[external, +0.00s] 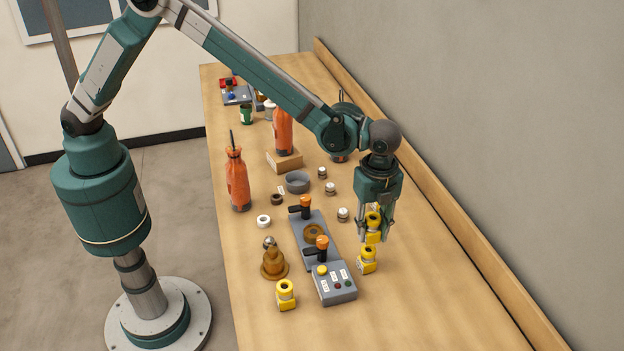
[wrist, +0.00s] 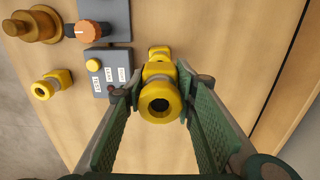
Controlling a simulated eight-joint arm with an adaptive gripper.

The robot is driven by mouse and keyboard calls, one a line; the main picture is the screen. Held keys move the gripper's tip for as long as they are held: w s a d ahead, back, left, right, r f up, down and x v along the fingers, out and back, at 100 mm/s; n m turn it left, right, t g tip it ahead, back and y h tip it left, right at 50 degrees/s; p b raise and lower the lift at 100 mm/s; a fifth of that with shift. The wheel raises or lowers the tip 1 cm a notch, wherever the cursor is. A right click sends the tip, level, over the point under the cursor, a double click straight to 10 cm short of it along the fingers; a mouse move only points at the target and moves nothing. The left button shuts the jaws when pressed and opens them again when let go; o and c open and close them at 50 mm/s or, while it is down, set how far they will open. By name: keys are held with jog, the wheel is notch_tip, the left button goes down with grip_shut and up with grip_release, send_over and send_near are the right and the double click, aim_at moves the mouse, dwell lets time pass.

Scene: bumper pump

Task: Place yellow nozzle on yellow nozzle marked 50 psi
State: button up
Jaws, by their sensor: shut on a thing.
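My gripper (external: 375,229) is shut on a yellow nozzle (external: 373,221) and holds it above the table. In the wrist view the held nozzle (wrist: 160,98) sits between the two finger pads with its round opening towards the camera. A second yellow nozzle (external: 367,260) stands on the table just below the held one; it is partly hidden behind the held nozzle in the wrist view (wrist: 159,52). A third yellow nozzle (external: 286,295) stands left of the grey control box, and shows in the wrist view (wrist: 51,84). I cannot read a 50 psi marking on any nozzle.
The grey control box (external: 335,288) with a yellow button and white labels is left of the second nozzle. A grey block with orange-knobbed levers (external: 313,233), a brown fitting (external: 274,264) and orange bottles (external: 237,182) stand further left and back. The table's right front is clear.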

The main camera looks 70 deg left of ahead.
aim_at(373, 216)
jog(key=shift+f, duration=0.15)
jog(key=shift+f, duration=1.7)
jog(key=shift+f, duration=0.2)
jog(key=o, duration=1)
jog(key=shift+r, duration=0.25)
notch_tip(373, 216, up, 12)
jog(key=shift+f, duration=0.1)
